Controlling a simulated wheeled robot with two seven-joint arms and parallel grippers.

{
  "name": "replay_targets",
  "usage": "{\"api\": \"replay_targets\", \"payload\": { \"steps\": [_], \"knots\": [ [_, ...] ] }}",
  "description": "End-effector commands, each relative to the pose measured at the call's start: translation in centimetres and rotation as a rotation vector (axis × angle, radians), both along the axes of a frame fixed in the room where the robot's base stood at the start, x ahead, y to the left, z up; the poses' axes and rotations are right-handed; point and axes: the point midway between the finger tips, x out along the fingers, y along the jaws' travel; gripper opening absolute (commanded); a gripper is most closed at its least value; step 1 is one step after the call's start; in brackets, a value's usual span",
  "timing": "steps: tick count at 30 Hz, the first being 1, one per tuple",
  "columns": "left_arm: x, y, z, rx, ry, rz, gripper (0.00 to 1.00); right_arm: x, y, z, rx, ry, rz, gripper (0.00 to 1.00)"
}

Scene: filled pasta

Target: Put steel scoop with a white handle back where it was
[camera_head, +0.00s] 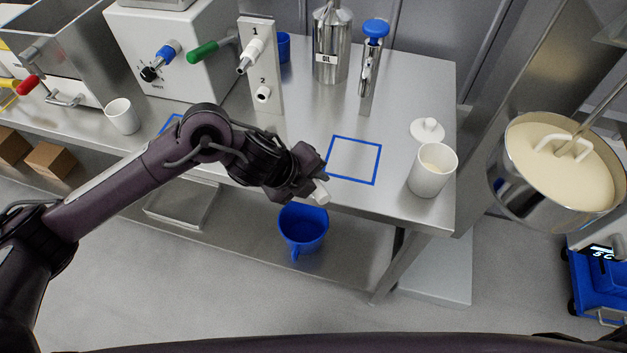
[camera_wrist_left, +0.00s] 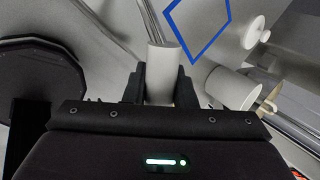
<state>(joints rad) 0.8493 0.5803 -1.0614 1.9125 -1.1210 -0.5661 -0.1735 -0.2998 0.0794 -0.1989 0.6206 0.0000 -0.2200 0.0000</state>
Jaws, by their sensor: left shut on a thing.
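My left gripper (camera_head: 305,183) is over the front edge of the steel table (camera_head: 405,85), left of a blue square outline (camera_head: 378,165). In the left wrist view its two fingers (camera_wrist_left: 160,85) are shut on a white cylindrical handle (camera_wrist_left: 163,72). A steel rod (camera_wrist_left: 150,20) runs from the handle toward the top of that view; the scoop's bowl is not visible. In the head view only a short white end of the handle (camera_head: 320,194) shows beside the fingers. My right gripper is not in view.
A steel plate (camera_head: 262,80) with white fittings marked 1 and 2 stands behind. An oil can (camera_head: 331,50) and a blue-topped dispenser (camera_head: 370,70) are at the back. A white cup (camera_head: 430,175) and a lid (camera_head: 427,131) are right. A blue jug (camera_head: 303,230) is below.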

Motion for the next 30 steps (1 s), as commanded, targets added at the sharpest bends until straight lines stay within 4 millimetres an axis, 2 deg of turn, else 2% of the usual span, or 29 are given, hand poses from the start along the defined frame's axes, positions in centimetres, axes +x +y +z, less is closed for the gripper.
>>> {"api": "replay_targets", "payload": {
  "steps": [3, 11, 12, 17, 25, 30],
  "knots": [
    [0.0, 0.0, -0.7, -0.001, -0.002, 0.001, 0.01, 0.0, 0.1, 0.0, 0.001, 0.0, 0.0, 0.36],
    [0.0, 0.0, -0.8, -0.001, -0.002, 0.001, 0.01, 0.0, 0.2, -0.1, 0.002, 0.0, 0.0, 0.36],
    [0.0, 0.0, -0.9, 0.0, -0.001, 0.001, 0.25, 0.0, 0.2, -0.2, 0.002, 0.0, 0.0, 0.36],
    [0.0, 0.0, -0.8, 0.0, -0.001, 0.001, 0.46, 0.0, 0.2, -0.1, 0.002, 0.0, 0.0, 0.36],
    [0.0, 0.0, -0.7, 0.0, -0.001, 0.001, 0.46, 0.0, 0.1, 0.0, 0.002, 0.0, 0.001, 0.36],
    [-0.3, 0.7, 0.5, -0.001, -0.003, 0.0, 0.46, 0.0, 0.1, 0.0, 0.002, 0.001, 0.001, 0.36]
  ]
}}
